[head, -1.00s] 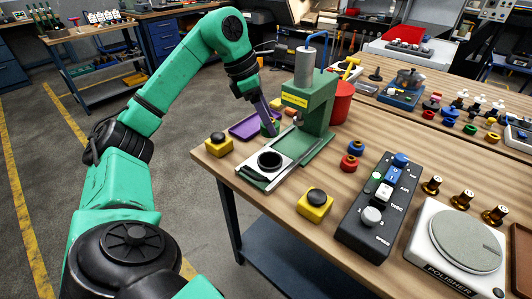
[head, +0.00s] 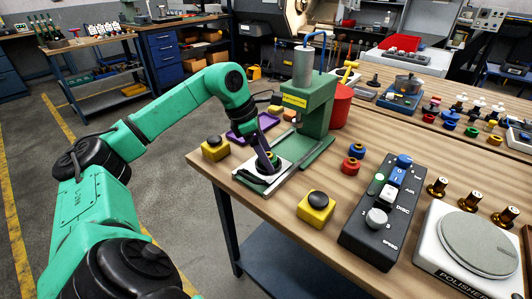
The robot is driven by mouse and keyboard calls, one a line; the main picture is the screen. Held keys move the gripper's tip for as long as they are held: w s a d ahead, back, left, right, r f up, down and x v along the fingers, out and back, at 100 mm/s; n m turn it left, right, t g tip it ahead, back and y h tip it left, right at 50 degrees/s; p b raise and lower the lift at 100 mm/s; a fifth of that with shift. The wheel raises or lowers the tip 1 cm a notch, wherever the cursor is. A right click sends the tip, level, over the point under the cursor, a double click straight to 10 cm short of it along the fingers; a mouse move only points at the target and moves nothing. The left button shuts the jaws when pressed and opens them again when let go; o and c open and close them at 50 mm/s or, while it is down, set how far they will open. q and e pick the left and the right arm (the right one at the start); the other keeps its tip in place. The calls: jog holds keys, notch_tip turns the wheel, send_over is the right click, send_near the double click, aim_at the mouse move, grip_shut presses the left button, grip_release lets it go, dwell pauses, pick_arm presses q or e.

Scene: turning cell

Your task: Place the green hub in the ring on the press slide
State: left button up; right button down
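The green hub (head: 274,158) shows as a small patch at the fingertips of my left gripper (head: 269,158), which points down and appears shut on it. The hub is over or in the dark ring (head: 262,169) on the press slide (head: 248,180); the fingers partly hide both, so I cannot tell how deep the hub sits. The green press (head: 316,100) stands just behind and to the right, with its slide extending toward the front left. My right gripper is not in view.
A purple tray (head: 236,133) lies behind the gripper. Yellow button boxes stand left (head: 215,148) and in front (head: 316,208) of the press. Red and blue rings (head: 352,164), a control panel (head: 380,220) and a polisher (head: 470,245) are to the right.

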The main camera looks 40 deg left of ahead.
pick_arm(q)
jog(key=shift+r, duration=0.3)
jog(key=p+v, duration=0.2)
jog(key=v, duration=0.9)
jog(key=shift+r+p, duration=0.35)
jog(key=shift+p, duration=0.05)
jog(key=shift+a, duration=0.1)
